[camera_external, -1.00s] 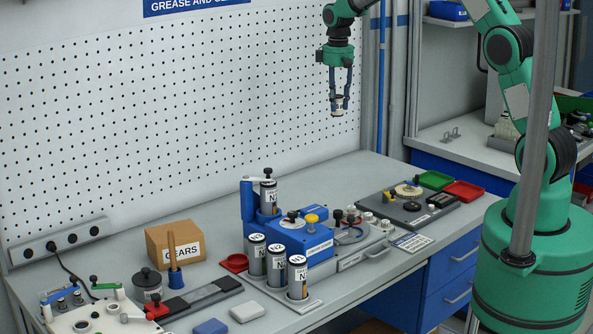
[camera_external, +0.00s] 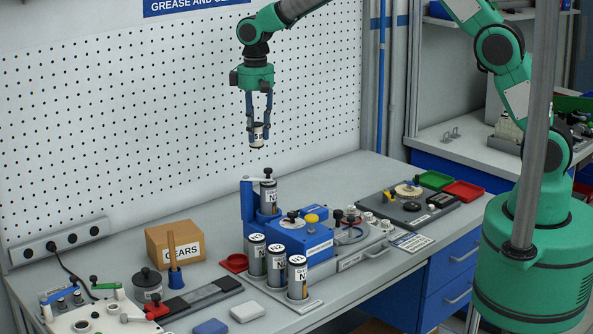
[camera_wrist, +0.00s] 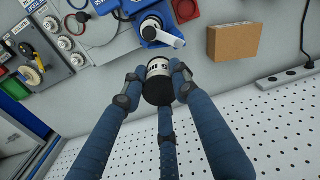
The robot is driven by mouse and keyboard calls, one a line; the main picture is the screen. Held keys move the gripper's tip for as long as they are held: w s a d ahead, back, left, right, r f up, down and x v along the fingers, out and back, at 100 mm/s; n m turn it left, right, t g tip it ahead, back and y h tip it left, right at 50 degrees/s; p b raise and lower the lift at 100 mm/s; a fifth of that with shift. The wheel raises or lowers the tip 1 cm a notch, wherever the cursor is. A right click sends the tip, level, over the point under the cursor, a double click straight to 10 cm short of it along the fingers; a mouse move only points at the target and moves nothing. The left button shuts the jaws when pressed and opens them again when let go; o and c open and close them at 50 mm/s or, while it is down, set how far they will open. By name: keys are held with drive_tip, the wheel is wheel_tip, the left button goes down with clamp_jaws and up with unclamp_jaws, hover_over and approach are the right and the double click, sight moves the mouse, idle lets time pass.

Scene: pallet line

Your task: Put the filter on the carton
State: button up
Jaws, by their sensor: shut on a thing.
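The filter (camera_external: 258,134) is a small cylinder with a white labelled band and a dark end. My gripper (camera_external: 259,126) is shut on it and holds it in the air, above the back of the bench and over the blue machine. In the wrist view the filter (camera_wrist: 159,82) sits between the fingers of my gripper (camera_wrist: 156,86), its dark end toward the camera. The carton is a brown box marked GEARS (camera_external: 175,244), standing on the bench at the left back, below and left of my gripper. It also shows at the top right of the wrist view (camera_wrist: 234,42). Its top is bare.
A blue machine (camera_external: 303,243) with an upright canister (camera_external: 268,196) stands right of the carton. Several labelled canisters (camera_external: 297,278) stand in front. A wooden-handled brush (camera_external: 173,256) stands just before the carton, and a red dish (camera_external: 234,263) lies right of it. A pegboard wall (camera_external: 120,120) rises behind.

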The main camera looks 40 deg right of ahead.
drive_tip(key=s+a, duration=0.6)
drive_tip(key=a, duration=0.6)
wheel_tip(320, 180, down, 18)
drive_tip(key=shift+d, duration=0.15)
drive_tip(key=shift+w, duration=0.15)
drive_tip(key=shift+w+p, duration=0.1)
drive_tip(key=shift+p, duration=0.2)
drive_tip(key=p, duration=0.2)
hover_over(188, 231)
drive_tip(key=shift+w+f, duration=0.1)
drive_tip(key=shift+f, duration=0.65)
drive_tip(key=shift+f, duration=0.15)
drive_tip(key=shift+f+p, duration=0.3)
drive_tip(key=shift+f, duration=1.3)
drive_tip(key=shift+f, duration=0.1)
